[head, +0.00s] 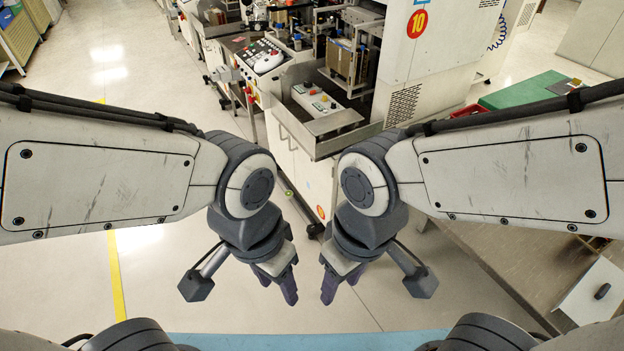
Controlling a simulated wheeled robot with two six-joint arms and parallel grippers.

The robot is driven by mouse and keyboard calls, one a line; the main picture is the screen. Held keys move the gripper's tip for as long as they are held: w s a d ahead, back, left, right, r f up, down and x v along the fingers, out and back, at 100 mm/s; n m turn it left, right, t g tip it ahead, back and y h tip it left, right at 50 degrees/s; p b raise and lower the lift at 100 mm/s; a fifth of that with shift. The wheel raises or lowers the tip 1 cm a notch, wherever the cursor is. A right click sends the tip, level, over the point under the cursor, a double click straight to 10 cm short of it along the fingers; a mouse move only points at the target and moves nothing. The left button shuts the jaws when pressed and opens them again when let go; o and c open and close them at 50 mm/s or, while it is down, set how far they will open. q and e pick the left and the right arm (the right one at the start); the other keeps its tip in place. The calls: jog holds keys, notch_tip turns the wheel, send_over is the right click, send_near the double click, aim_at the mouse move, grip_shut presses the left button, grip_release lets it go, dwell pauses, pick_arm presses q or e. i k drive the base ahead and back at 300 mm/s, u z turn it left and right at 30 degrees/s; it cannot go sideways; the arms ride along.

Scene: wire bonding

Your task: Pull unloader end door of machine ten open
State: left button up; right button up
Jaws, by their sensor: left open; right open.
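Machine ten (425,48) stands ahead, right of centre, a pale cabinet with a round red and yellow "10" label (417,23). Its near end has a low white cabinet (300,165) with an open-topped bay above it. I cannot tell which panel is the unloader end door. My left gripper (279,289) and my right gripper (340,288) hang over the floor in front of the machine, fingers pointing down. Both are open and empty, apart from the machine. My forearms hide parts of the machine's sides.
A control panel (262,58) with buttons sits on the machine's left. A grey bench (500,240) stands at the right, with a green mat (522,90) farther back. Open floor (180,280) with a yellow line (117,275) lies at the left.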

aim_at(317, 182)
jog(key=u, duration=0.6)
jog(key=i, duration=2.05)
jog(key=u, duration=0.25)
